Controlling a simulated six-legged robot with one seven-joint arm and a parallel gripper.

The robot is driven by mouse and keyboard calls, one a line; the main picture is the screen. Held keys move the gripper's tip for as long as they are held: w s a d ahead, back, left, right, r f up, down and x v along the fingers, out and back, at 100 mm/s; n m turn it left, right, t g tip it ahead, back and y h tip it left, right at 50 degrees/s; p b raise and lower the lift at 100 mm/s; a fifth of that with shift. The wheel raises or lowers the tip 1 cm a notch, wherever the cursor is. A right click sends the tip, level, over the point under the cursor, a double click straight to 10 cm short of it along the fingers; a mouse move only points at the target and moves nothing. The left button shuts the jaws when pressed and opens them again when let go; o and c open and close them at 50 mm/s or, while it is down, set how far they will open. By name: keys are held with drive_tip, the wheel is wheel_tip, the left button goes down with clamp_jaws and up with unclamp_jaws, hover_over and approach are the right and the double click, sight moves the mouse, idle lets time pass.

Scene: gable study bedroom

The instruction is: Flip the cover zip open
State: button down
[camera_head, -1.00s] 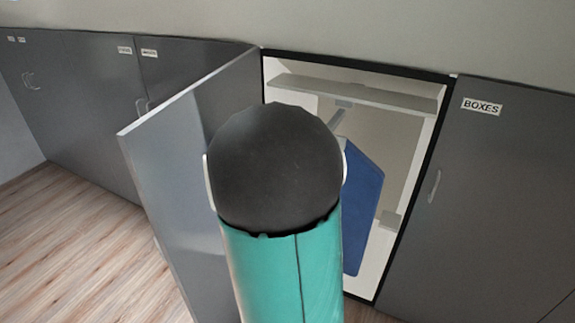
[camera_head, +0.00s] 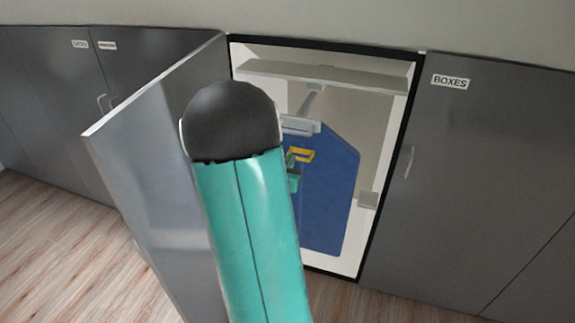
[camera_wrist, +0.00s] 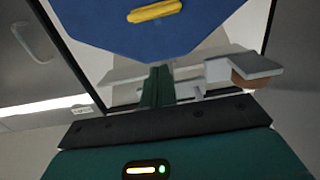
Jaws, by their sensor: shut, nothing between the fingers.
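A flat blue cover (camera_head: 332,190) hangs upright inside the open cabinet. A yellow piece (camera_head: 301,154), perhaps its zip part, shows on its front. In the wrist view the blue cover (camera_wrist: 110,25) fills the top, with the yellow bar (camera_wrist: 154,11) lying across it. My gripper (camera_head: 292,163) is partly hidden behind my arm and appears close to the yellow piece; contact cannot be told. In the wrist view the green fingers of my gripper (camera_wrist: 157,78) are together and empty, below the yellow bar. The cover's left side is hidden by my arm in the head view.
The open grey cabinet door (camera_head: 150,150) stands to the left of my arm. A shelf (camera_head: 330,76) crosses the cabinet's top, and a small block (camera_head: 368,200) sits at its right wall. A closed door labelled BOXES (camera_head: 480,180) is to the right. Wood floor (camera_head: 60,240) is clear at left.

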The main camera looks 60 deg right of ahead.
drive_tip(key=w+d+f, duration=0.1)
drive_tip(key=d+f, duration=0.3)
drive_tip(key=d, duration=0.3)
drive_tip(key=shift+w+d+f, duration=0.15)
drive_tip(key=shift+w+d, duration=0.05)
wheel_tip(320, 180, down, 43)
drive_tip(key=shift+r, duration=0.2)
idle(0.5)
